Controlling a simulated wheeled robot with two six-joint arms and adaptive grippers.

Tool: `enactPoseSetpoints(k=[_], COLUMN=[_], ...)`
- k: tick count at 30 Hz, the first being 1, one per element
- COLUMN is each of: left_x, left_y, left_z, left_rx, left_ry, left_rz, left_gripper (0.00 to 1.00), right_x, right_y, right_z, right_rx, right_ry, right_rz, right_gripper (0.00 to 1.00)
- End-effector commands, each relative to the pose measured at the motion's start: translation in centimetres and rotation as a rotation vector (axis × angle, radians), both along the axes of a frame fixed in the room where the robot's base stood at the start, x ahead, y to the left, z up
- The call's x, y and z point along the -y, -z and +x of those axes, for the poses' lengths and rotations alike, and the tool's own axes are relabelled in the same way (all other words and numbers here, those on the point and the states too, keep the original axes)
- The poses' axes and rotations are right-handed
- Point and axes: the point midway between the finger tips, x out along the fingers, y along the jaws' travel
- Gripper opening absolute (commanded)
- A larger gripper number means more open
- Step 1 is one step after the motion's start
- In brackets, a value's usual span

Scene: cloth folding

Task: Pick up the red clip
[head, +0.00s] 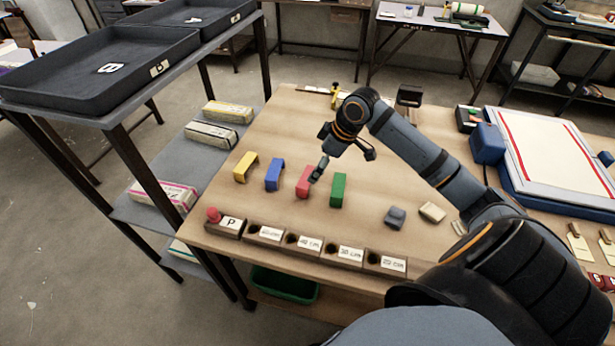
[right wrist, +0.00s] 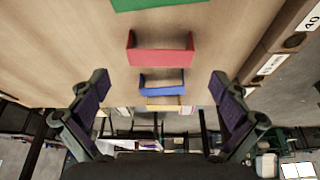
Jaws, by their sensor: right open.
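The red clip (head: 303,183) is a channel-shaped block standing on the wooden table, between the blue clip (head: 273,174) and the green clip (head: 338,190). My right gripper (head: 319,170) is over the red clip's right side in the head view and hides a little of it. In the right wrist view my right gripper (right wrist: 160,88) has its two fingers wide apart with nothing between them. There the red clip (right wrist: 162,57) lies beyond the fingertips, apart from them. My left gripper is in neither view.
A yellow clip (head: 245,167) stands left of the blue one. A row of labelled dark blocks (head: 305,243) lines the front table edge, with a red peg (head: 213,214) at its left. A grey block (head: 395,217) lies to the right.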

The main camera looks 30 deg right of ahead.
Motion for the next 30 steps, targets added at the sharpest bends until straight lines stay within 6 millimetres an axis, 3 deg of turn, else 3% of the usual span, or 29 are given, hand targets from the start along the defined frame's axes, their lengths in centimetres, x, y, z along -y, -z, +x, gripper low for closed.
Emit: enactPoseSetpoints(k=[4,11,21,28,30], left_x=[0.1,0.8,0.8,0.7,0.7], left_y=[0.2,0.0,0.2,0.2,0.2], left_z=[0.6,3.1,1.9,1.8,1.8], left_rx=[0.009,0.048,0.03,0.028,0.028], left_ry=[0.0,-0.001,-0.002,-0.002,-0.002], left_rz=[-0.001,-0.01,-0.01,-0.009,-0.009], left_gripper=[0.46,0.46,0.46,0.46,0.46], right_x=[-0.5,-0.7,-2.0,-2.0,-2.0], right_y=[1.9,2.7,7.0,7.2,7.2], right_z=[0.7,0.9,2.4,2.4,2.4], right_rx=[0.001,-0.001,0.0,0.0,0.0], right_ry=[0.002,0.001,0.001,0.001,0.001], right_rz=[0.004,0.001,0.0,-0.002,-0.002], right_gripper=[1.0,1.0,1.0,1.0,0.92])
